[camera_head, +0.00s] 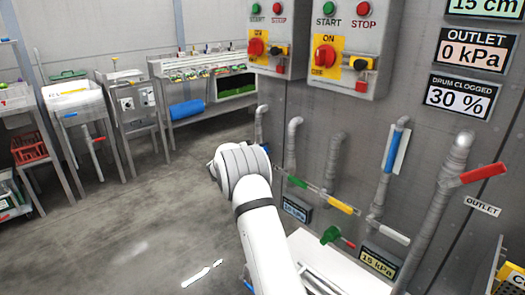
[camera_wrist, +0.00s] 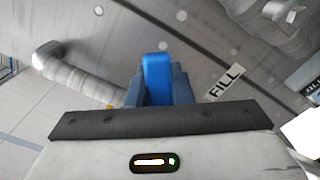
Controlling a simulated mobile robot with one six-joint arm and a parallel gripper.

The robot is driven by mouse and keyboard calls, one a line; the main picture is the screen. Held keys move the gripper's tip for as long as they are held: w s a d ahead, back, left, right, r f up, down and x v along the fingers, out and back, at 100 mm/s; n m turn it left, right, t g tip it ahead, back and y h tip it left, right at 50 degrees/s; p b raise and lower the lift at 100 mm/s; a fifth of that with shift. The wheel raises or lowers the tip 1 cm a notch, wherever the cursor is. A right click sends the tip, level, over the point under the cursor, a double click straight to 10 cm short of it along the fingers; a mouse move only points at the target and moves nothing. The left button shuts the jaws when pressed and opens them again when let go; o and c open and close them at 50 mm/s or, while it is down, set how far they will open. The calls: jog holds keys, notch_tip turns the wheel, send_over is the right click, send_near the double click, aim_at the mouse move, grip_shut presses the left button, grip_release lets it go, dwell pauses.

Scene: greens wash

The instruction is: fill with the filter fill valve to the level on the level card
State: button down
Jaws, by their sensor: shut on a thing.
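My gripper (camera_wrist: 158,84) is shut on a blue handle (camera_wrist: 157,70) in the wrist view, its dark fingers on either side. A "FILL" label (camera_wrist: 225,83) is on the grey wall just right of the handle. In the head view my white arm hides the gripper and the handle. A display reading 15 cm (camera_head: 484,6) is cut off at the top right of the head view. I cannot make out a level card, and no water surface shows.
Grey pipes with a green lever (camera_head: 297,182), yellow lever (camera_head: 342,206) and red lever (camera_head: 482,174) line the wall to the right. Control boxes (camera_head: 347,45) hang above. A grey pipe (camera_wrist: 78,76) lies left of the fingers. The floor (camera_head: 120,220) at left is mostly clear.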

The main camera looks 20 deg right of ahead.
jog(key=shift+d+r, duration=0.3)
jog(key=c, duration=1.6)
grip_release()
jog(key=shift+o, duration=1.4)
jog(key=shift+w+d+f, duration=0.15)
jog(key=shift+d+f, duration=0.05)
jog(key=shift+f, duration=0.15)
jog(key=shift+o, duration=0.2)
jog(key=shift+a, duration=0.45)
jog(key=v, duration=0.7)
jog(key=shift+a+r, duration=0.1)
